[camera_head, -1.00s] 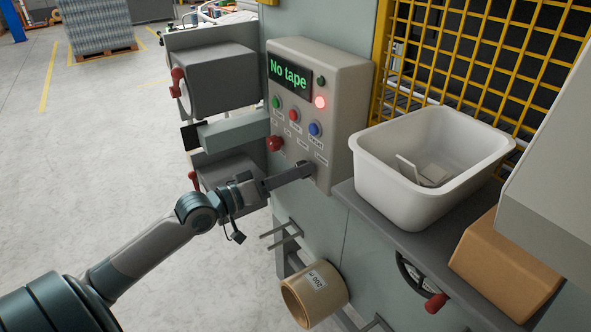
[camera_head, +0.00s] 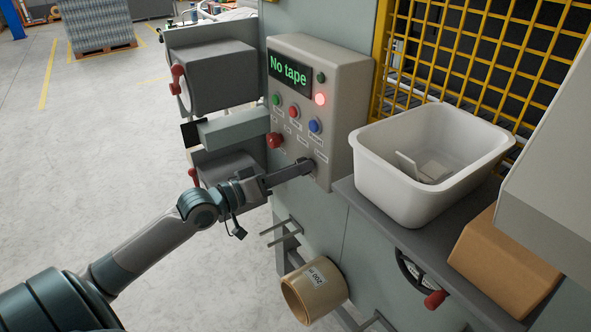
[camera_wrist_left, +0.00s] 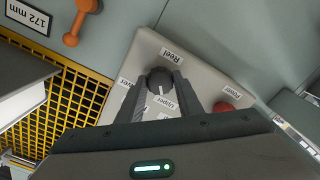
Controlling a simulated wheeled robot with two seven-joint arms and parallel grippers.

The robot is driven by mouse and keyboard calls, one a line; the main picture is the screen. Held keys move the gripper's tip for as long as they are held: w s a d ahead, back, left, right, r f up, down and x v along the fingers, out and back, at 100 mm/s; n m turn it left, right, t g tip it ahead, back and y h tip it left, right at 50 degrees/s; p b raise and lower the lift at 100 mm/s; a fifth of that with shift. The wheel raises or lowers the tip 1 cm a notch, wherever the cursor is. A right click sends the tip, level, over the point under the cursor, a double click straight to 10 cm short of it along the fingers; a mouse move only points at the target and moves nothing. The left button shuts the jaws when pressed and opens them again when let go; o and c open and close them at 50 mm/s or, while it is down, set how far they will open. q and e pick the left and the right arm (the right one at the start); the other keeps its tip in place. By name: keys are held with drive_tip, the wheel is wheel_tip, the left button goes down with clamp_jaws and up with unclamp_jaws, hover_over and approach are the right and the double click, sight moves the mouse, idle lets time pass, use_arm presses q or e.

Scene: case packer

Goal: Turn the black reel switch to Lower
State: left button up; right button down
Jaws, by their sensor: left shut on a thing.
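The black reel switch (camera_wrist_left: 160,78) is a round knob on the grey control panel (camera_head: 345,95), under a "Reel" label (camera_wrist_left: 172,54) that reads upside down in the left wrist view. My left gripper (camera_wrist_left: 160,88) has a finger on each side of the knob and is shut on it. A small pale mark shows on the knob on the side of the "Upper" label (camera_wrist_left: 165,115); its exact aim is hard to tell. A partly cut label ending in "wer" (camera_wrist_left: 125,84) lies to the left. In the head view my left gripper (camera_head: 305,167) reaches the panel's lower part and hides the switch.
The panel display (camera_head: 289,73) reads "No tape", and a red lamp (camera_head: 320,99) is lit. A red knob (camera_head: 274,140) sits left of the gripper. A white bin (camera_head: 395,190), a cardboard box (camera_head: 505,262) and a tape roll (camera_head: 313,291) are nearby.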

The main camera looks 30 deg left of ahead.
use_arm(q)
drive_tip(key=shift+m, duration=7.7)
drive_tip(key=o, duration=1)
drive_tip(key=shift+o, duration=0.2)
drive_tip(key=shift+s+a, duration=0.1)
